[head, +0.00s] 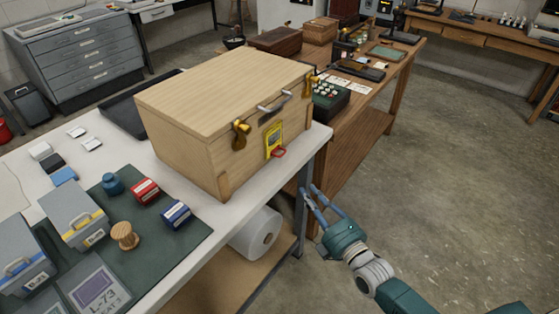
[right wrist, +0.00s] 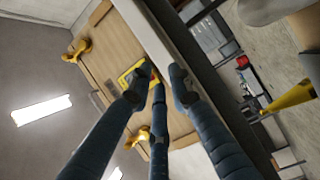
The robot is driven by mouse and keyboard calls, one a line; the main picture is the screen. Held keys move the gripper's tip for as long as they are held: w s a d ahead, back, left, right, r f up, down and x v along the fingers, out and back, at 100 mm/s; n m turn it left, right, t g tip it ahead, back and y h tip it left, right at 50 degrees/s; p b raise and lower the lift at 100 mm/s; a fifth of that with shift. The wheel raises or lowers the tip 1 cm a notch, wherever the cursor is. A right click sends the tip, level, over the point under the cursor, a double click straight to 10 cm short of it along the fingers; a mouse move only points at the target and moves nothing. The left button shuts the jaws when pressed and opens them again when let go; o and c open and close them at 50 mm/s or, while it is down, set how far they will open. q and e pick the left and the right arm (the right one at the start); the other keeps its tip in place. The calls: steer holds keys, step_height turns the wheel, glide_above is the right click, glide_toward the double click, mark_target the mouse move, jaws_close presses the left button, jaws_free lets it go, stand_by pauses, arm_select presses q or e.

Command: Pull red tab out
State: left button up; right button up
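A yellow tag device (head: 274,141) is fixed to the front face of a wooden box (head: 175,125) on the white table. A red tab (head: 279,153) sticks out at its lower edge. My right gripper (head: 310,190) is below and to the right of the tab in the head view, apart from it, with its fingers spread and empty. In the right wrist view the gripper (right wrist: 158,84) points at the box front, its fingers partly covering the yellow device (right wrist: 138,73). My left gripper is not in view.
Brass latches (head: 241,134) and a metal handle (head: 272,105) are on the box front. The white table edge (head: 250,195) lies close to my right gripper. A green mat (head: 185,243) holds small boxes and a spool. A wooden bench stands behind. The floor at right is free.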

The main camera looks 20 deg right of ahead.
steer(key=n+t, duration=0.1)
steer(key=n, duration=0.1)
glide_toward(284, 153)
steer(key=shift+y, duration=0.3)
steer(key=x, duration=0.7)
steer(key=shift+w+p, duration=0.15)
steer(key=shift+p, duration=0.25)
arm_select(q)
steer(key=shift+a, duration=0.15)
arm_select(e)
steer(key=shift+w+a, duration=0.15)
steer(key=shift+w, duration=0.45)
